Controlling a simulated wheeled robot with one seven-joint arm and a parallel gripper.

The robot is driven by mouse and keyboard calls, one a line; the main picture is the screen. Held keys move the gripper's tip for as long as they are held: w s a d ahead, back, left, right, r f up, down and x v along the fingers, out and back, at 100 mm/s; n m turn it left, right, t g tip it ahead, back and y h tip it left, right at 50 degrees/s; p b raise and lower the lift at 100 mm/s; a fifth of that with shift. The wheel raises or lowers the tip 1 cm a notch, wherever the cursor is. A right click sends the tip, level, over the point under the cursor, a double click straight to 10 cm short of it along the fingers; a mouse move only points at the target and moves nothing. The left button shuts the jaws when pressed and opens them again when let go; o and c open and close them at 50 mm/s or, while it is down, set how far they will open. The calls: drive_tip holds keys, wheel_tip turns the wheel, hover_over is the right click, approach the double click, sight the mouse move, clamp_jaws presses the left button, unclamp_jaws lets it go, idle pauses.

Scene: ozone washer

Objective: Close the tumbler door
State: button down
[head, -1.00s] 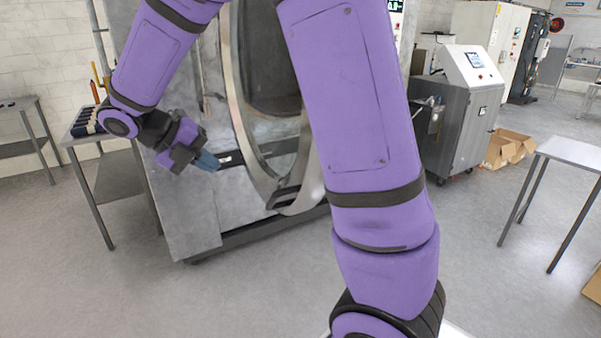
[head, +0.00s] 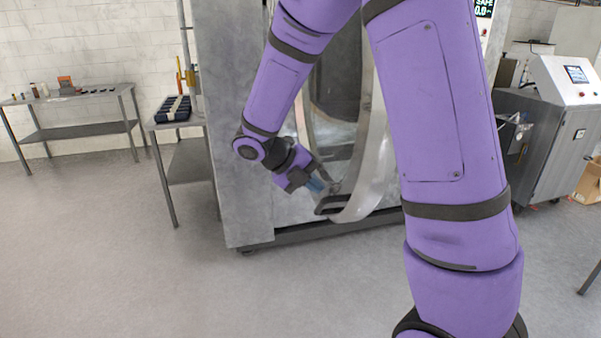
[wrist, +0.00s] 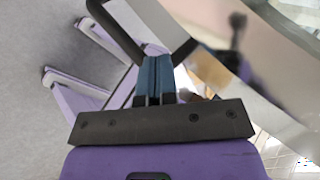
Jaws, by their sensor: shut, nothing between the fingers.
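The tumbler door (head: 372,185) is a thick round metal ring standing open at the front of the grey tumbler (head: 225,130). My arm hides part of the door and opening. A dark handle (head: 333,207) sits low on the door's rim. My gripper (head: 320,187), with blue fingers, is at the rim's lower left, close to the handle. In the wrist view the fingers (wrist: 155,62) are shut and empty, pointing at the dark handle loop (wrist: 118,32), with the metal door surface (wrist: 245,55) to the right. I cannot tell whether they touch it.
A side table (head: 182,170) with a dark tray (head: 172,109) stands left of the tumbler. A longer table (head: 80,132) is further left by the wall. A grey control cabinet (head: 545,135) stands at the right. The floor (head: 130,270) in front is clear.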

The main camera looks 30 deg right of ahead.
sight(342, 190)
drive_tip(key=shift+s+d+f, duration=0.1)
drive_tip(key=shift+s+d, duration=0.15)
drive_tip(key=shift+d, duration=0.4)
drive_tip(key=shift+s+d+r, duration=0.1)
drive_tip(key=shift+s+d, duration=0.15)
drive_tip(key=shift+d, duration=0.4)
drive_tip(key=shift+s+d+f, duration=0.1)
drive_tip(key=shift+s+d, duration=0.15)
drive_tip(key=shift+d, duration=0.4)
drive_tip(key=shift+d, duration=0.1)
